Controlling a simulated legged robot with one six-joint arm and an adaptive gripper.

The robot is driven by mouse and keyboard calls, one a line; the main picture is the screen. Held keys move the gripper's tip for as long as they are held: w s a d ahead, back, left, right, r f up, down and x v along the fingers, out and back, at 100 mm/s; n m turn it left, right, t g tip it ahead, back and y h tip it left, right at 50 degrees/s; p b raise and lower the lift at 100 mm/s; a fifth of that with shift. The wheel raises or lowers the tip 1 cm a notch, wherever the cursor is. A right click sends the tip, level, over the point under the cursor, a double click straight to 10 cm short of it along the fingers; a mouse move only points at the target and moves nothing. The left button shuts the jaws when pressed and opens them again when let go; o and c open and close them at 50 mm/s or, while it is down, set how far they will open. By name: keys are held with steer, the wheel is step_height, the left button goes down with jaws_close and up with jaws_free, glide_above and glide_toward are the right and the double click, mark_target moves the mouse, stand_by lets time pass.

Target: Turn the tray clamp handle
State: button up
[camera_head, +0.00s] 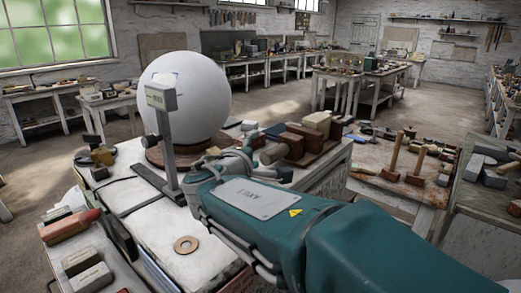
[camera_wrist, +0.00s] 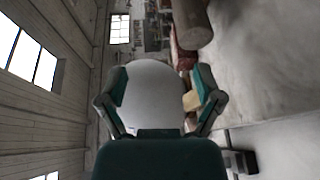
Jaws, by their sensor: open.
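A brown wooden clamp-like block (camera_head: 305,138) sits on the white-topped bench, with a thick round peg (camera_head: 271,153) jutting left from it. The peg looks like the clamp handle, but I cannot be sure. A similar thick cylinder shows at the top of the wrist view (camera_wrist: 193,24), beside reddish-brown wood. My gripper (camera_wrist: 160,85) is open, its two fingers apart with nothing held between them. The large white plaster sphere (camera_wrist: 155,92) shows behind the gap. In the head view my gripper (camera_head: 228,163) is just left of the peg, apart from it, and my arm hides part of the bench.
The white sphere (camera_head: 190,97) rests on a round brown base. A grey upright post with a labelled head (camera_head: 161,96) stands close in front of it. Mallets (camera_head: 393,155) stand on a bench to the right.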

steer(key=shift+s+d+r, duration=0.1)
steer(key=shift+s+r, duration=0.1)
steer(key=shift+s, duration=0.05)
steer(key=shift+s+d+r, duration=0.4)
steer(key=shift+s+d, duration=0.2)
steer(key=shift+d, duration=0.25)
steer(key=shift+s+a+r, duration=0.15)
steer(key=shift+s+a, duration=0.15)
steer(key=shift+s, duration=0.1)
steer(key=s+a, duration=0.1)
steer(key=s+a+r, duration=0.1)
steer(key=s+a, duration=0.1)
steer(key=shift+s+r, duration=0.15)
steer(key=shift+d, duration=0.15)
